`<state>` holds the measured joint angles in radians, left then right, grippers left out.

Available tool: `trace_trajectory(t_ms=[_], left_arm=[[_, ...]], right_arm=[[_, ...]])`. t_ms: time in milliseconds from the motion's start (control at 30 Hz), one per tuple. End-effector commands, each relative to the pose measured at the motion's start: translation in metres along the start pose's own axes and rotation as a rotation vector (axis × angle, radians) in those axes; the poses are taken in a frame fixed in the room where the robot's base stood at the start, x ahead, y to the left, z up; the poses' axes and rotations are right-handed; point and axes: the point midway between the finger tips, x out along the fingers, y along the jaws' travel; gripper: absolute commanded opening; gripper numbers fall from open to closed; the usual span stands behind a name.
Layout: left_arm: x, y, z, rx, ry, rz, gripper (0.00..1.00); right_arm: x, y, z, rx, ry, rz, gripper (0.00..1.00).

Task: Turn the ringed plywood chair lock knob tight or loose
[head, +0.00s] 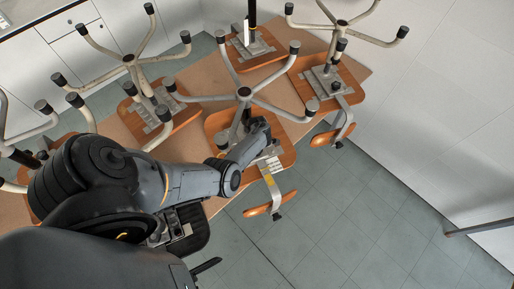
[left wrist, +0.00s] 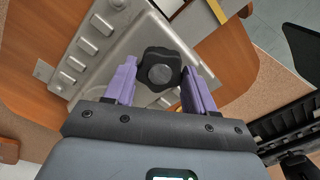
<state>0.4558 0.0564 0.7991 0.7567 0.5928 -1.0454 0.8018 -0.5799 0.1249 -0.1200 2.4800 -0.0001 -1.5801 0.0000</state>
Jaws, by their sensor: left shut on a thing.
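The plywood chair (head: 286,157) stands upside down near the table's front edge, its metal star base in the air. In the left wrist view its seat shows as orange wood (left wrist: 47,38) with a grey metal plate (left wrist: 108,43) on it. A black lobed lock knob (left wrist: 161,69) sits at that plate, between the purple fingers of my left gripper (left wrist: 160,85), which is shut on it. In the head view my left gripper (head: 262,130) reaches down at the chair's plate, and the knob is hidden there. No ring mark is visible. My right gripper is not in view.
Several other upturned chairs crowd the brown table (head: 122,135), their legs spreading around my arm. The tiled floor (head: 330,215) at the right is open, with a metal bar (head: 480,228) near the wall.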

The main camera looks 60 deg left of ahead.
Motion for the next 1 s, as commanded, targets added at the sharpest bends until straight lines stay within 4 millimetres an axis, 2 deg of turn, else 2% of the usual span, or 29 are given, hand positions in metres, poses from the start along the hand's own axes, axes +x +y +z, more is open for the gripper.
trace_trajectory(t_ms=[333, 367, 500, 833, 1000], left_arm=[[-0.001, 0.0, 0.0, 0.001, -0.001, 0.0, 0.25], [-0.001, 0.0, 0.0, 0.001, -0.001, 0.0, 0.6], [-0.001, 0.0, 0.0, 0.001, 0.0, 0.0, 0.81], [-0.002, 0.0, 0.0, 0.001, 0.0, 0.0, 0.81], [-0.018, 0.001, 0.0, 0.001, 0.001, 0.002, 0.81]], right_arm=[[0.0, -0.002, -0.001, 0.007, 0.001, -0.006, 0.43], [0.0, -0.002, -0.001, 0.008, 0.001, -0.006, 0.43], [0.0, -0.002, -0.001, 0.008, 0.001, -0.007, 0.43], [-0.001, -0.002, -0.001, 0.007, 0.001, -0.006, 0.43], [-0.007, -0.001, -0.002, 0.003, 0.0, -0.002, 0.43]])
